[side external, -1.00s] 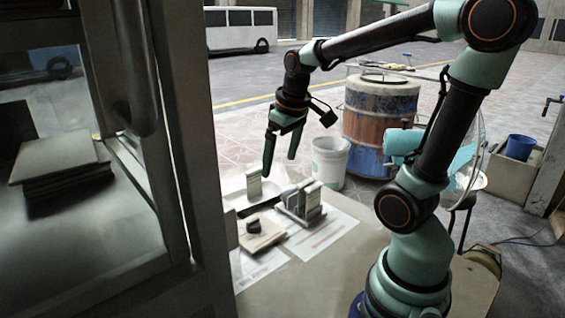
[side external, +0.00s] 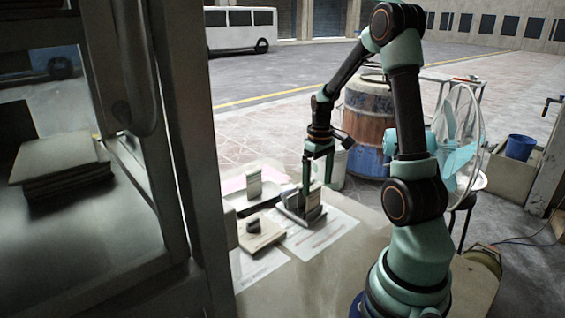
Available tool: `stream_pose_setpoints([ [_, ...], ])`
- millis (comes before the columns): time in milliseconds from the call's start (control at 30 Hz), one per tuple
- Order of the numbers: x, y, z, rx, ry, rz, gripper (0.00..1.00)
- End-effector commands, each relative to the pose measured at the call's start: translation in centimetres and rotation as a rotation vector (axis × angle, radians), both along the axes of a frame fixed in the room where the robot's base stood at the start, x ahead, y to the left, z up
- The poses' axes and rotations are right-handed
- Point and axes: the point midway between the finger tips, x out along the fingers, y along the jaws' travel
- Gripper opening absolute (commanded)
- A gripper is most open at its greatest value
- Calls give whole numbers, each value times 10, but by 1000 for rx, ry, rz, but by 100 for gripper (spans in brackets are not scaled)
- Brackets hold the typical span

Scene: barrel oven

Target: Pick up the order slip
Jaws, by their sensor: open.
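My gripper (side external: 317,182) points down with its fingers apart, just over a small rack of upright pieces (side external: 303,206) on the table. One finger overlaps the rack in the picture, and I cannot tell whether it touches. I cannot tell for sure which paper is the order slip. A white printed sheet (side external: 322,240) lies flat in front of the rack. Another white sheet (side external: 262,264) lies partly under a wooden block with a dark knob (side external: 260,232).
A small upright block (side external: 254,184) stands left of the rack on a dark-edged base. A rusty blue barrel (side external: 368,120) and a pale bucket (side external: 337,165) stand behind. A metal frame (side external: 170,130) closes off the left. The table's front (side external: 320,285) is bare.

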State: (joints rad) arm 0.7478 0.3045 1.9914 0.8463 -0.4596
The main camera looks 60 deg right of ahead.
Motion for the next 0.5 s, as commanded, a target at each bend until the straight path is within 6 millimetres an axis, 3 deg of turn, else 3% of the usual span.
stream_pose_setpoints([
  [167, 0, 1, -12, 1, 1, 0, 100],
  [500, 1, 3, -55, 2, 2, 0, 100],
])
